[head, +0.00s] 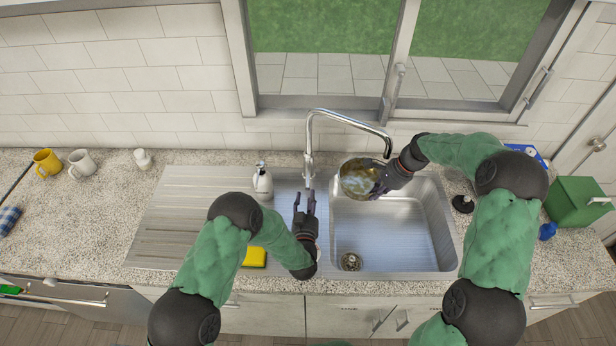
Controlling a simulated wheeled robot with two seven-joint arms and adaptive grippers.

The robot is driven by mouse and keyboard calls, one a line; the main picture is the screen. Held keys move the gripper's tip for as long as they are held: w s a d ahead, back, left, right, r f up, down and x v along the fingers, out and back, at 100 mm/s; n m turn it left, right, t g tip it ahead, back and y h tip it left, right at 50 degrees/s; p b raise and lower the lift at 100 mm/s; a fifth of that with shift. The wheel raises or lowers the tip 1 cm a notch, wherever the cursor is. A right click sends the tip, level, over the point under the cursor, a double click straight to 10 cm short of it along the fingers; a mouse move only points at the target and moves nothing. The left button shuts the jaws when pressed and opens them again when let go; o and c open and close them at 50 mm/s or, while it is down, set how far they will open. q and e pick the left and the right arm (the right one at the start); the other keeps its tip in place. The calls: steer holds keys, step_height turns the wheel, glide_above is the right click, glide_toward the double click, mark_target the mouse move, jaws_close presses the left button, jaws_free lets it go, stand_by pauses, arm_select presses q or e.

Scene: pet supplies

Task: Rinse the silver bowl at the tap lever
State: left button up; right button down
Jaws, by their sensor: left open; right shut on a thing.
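The silver bowl (356,179) is held over the back left part of the sink basin (402,238), near the tap. My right gripper (378,184) is shut on its right rim. The bowl's inside faces up and shows a brownish, mottled look. The tap (341,120) arches up behind the sink, and its spout end is above and right of the bowl. The tap lever is hard to make out near the tap's base (309,175). My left gripper (304,198) is open and empty, just in front of the tap base.
A soap dispenser (262,182) stands left of the tap. A yellow sponge (254,257) lies near the front edge. A drainboard (180,215) spans the left. Mugs (82,163) stand far left. A green box (578,202) and a dark round thing (463,204) are at right.

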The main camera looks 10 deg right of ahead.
mark_target(308, 175)
arm_select(q)
steer(key=x, duration=1)
steer(key=shift+w, duration=0.2)
jaws_close()
